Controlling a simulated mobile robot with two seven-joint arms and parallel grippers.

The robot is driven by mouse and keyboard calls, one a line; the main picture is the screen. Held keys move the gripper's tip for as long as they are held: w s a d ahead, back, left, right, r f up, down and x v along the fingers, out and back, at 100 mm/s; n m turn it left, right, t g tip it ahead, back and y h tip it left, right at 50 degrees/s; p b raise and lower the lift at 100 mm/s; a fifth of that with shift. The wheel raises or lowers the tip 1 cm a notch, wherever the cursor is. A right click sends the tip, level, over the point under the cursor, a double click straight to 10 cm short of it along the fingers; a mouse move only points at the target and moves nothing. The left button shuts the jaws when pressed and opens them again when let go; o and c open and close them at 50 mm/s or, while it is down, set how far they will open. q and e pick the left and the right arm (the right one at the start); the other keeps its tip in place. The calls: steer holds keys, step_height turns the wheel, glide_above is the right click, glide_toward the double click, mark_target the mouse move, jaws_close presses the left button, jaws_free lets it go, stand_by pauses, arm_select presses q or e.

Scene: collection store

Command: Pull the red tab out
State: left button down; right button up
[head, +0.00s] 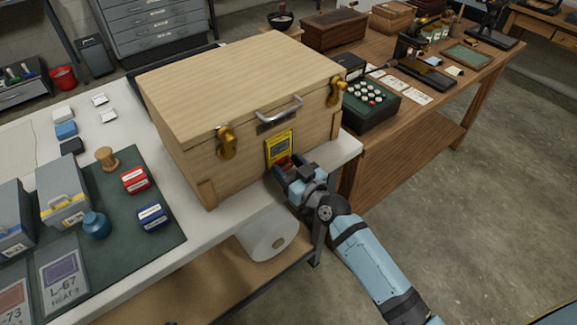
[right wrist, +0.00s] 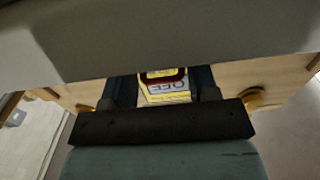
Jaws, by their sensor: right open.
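A large wooden case (head: 235,85) stands on the light table, with brass latches and a metal handle. On its front is a yellow label plate (head: 279,148), and a small red tab (head: 284,161) shows at its lower part. My right gripper (head: 285,169) is at the case front, just below the plate. In the right wrist view its two dark fingers (right wrist: 163,88) are apart, with the red tab (right wrist: 180,78) and a label (right wrist: 166,92) seen between them. The gripper partly hides the tab, and I cannot tell whether the fingers touch it. My left gripper is out of view.
A green mat (head: 130,215) with small boxes and a blue jar (head: 96,225) lies left of the case. A brown wooden table (head: 430,115) with a device with round keys (head: 368,95) stands to the right. A white roll (head: 268,235) is below the tabletop. Floor at right is clear.

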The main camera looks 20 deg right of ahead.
steer(key=c, duration=1)
steer(key=p+v, duration=0.1)
steer(key=v, duration=0.1)
steer(key=shift+s+d, duration=0.1)
steer(key=shift+s, duration=0.2)
steer(key=shift+o, duration=0.2)
steer(key=o, duration=1)
steer(key=shift+c, duration=0.2)
steer(key=shift+d, duration=0.1)
steer(key=shift+s, duration=0.1)
